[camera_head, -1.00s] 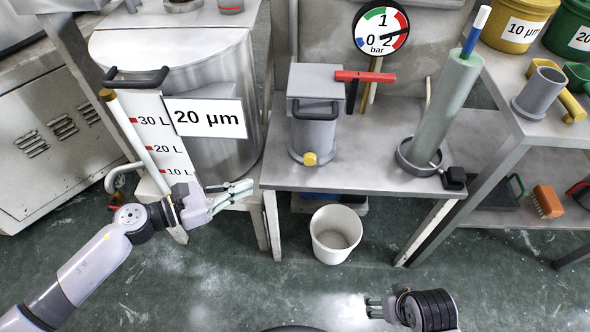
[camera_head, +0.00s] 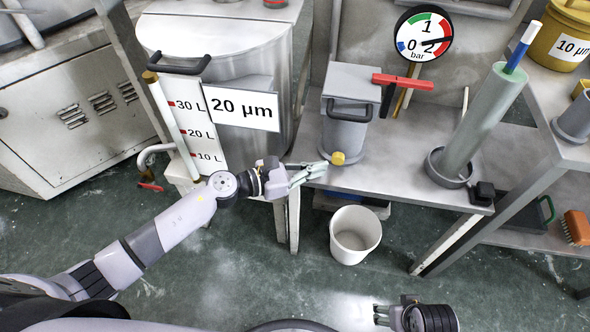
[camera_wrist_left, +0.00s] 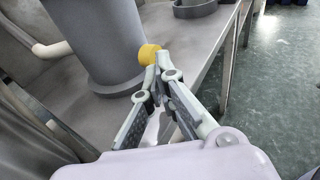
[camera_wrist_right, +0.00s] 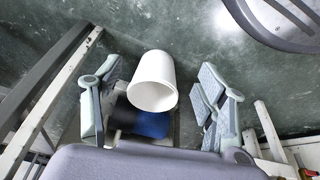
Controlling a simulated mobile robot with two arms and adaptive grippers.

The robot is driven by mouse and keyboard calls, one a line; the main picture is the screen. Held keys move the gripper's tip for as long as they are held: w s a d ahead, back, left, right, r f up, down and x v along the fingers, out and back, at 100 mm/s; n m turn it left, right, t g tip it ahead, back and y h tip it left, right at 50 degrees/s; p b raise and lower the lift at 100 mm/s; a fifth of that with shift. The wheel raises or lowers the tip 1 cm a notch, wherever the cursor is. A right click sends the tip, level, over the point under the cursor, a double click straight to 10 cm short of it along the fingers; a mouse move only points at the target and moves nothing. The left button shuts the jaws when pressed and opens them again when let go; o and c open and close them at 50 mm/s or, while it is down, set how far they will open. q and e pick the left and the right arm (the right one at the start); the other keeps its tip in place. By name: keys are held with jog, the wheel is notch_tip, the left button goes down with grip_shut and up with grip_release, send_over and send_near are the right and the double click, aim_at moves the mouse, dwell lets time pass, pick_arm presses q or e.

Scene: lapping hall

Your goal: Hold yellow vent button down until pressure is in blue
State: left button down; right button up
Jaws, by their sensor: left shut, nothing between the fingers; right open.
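The yellow vent button (camera_head: 338,158) sits low on the front of the grey cylindrical vessel (camera_head: 343,132) on the steel table. The round pressure gauge (camera_head: 424,35) stands behind it; its dark needle points right, into the red band near 2 bar, outside blue. My left gripper (camera_head: 325,166) is shut and empty, its tips just left of the button. In the left wrist view the button (camera_wrist_left: 149,54) shows right at the fingertips (camera_wrist_left: 157,64); I cannot tell whether they touch. My right gripper (camera_head: 380,315) is open and empty, low over the floor, away from the table.
A red-handled lever (camera_head: 403,82) is beside the vessel. A grey-green cylinder (camera_head: 480,125) stands in a round holder at right. A white bucket (camera_head: 355,236) is on the floor before the table. A large 20 µm tank (camera_head: 225,60) stands at left.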

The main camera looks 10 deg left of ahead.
pick_arm(q)
jog(key=shift+x, duration=1.05)
pick_arm(e)
jog(key=shift+f, duration=0.1)
